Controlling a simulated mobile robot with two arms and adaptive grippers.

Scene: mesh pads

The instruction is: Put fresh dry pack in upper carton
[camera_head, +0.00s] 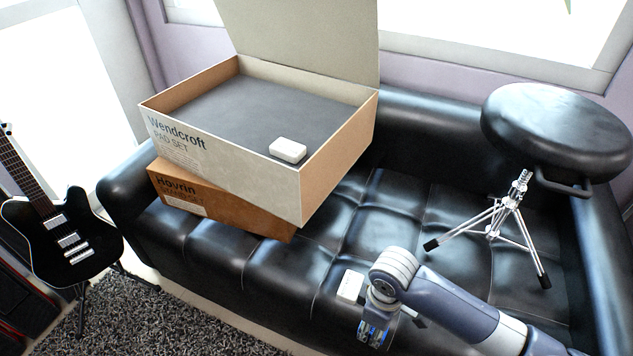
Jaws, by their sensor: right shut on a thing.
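The upper carton (230,165), pale grey and marked Wendcroft PAD SET, stands open with its lid (305,35) raised. A dark grey pad (225,110) fills most of it. A small white pack (288,150) lies on the pad near the front right corner. Another small white pack (350,286) shows on the sofa seat, just left of my right wrist. My right gripper (372,335) is low over the front of the seat, right of and below the cartons. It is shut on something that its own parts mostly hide. My left gripper is not in view.
The upper carton sits askew on a brown Hovrin carton (205,202) on the black leather sofa (265,270). A tripod stand (497,220) and a round black padded seat (555,130) are at the right. A guitar (65,235) stands at the left.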

